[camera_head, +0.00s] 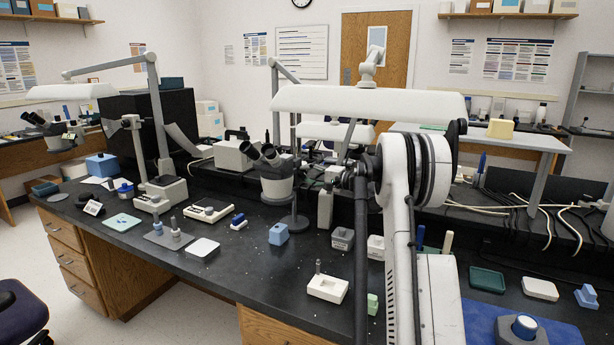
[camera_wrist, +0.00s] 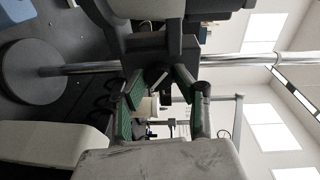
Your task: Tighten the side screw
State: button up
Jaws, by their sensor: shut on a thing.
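In the wrist view, a dark clamp block (camera_wrist: 165,48) sits on a shiny metal pole (camera_wrist: 95,67), which runs sideways in this picture from a round grey base (camera_wrist: 32,72). My gripper (camera_wrist: 162,78), with green finger pads, reaches up to the block's near side. Its fingertips are closed around a small dark screw (camera_wrist: 157,77), mostly hidden between them. In the head view, the microscope (camera_head: 276,180) stands on the bench, with its pole (camera_head: 293,145) behind it. My arm covers much of the area to the right, and the clamp, screw and fingertips are not clear there.
A white lamp hood (camera_head: 370,103) hangs over the work area. A grey bottle (camera_head: 325,208) and a blue block (camera_head: 278,234) stand near the microscope. The black bench (camera_head: 235,275) has clear room at the front, left of a white block (camera_head: 327,288).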

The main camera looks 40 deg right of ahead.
jog(key=o, duration=1.1)
jog(key=shift+o, duration=0.2)
jog(key=v, duration=1.2)
